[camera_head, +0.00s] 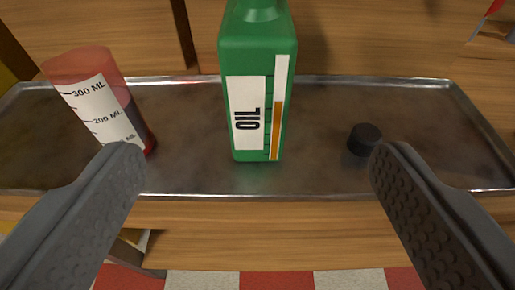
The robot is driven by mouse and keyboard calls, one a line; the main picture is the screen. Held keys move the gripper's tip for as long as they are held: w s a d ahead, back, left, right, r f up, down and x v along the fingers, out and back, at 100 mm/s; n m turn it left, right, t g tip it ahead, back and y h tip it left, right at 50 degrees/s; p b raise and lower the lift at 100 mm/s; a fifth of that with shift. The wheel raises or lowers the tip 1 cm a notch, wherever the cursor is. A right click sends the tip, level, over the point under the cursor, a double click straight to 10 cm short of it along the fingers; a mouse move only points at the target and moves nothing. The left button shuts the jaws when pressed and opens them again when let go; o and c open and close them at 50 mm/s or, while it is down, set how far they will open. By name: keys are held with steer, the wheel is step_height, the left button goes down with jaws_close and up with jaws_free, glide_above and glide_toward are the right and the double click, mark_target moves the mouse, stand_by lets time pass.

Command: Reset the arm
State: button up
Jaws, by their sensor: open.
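My gripper (257,165) is open, with its two dark, textured fingers wide apart at the lower left and lower right. Nothing is between the fingertips up close. Beyond them, a green oil bottle (258,60) stands upright on a metal tray (195,180), seen through the gap. It has a white "OIL" label and a level strip. A red translucent measuring cup (85,65) with a white scale stands on the tray at the left, partly behind the left finger. A small black cap (364,139) lies on the tray at the right, close beside the right fingertip in the picture.
The tray lies on a wooden surface (300,240), with wooden panels (360,40) behind it. A red and white checkered floor (276,280) shows below the front edge. A partly cut-off red and blue object (493,8) is at the top right.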

steer(key=s+r+t, duration=0.1)
steer(key=s+r, duration=0.3)
steer(key=s, duration=0.7)
steer(key=s+r+t, duration=0.1)
steer(key=s+r, duration=0.4)
steer(key=s, duration=0.6)
steer(key=s+r, duration=0.5)
steer(key=s, duration=0.6)
steer(key=shift+s+t, duration=0.4)
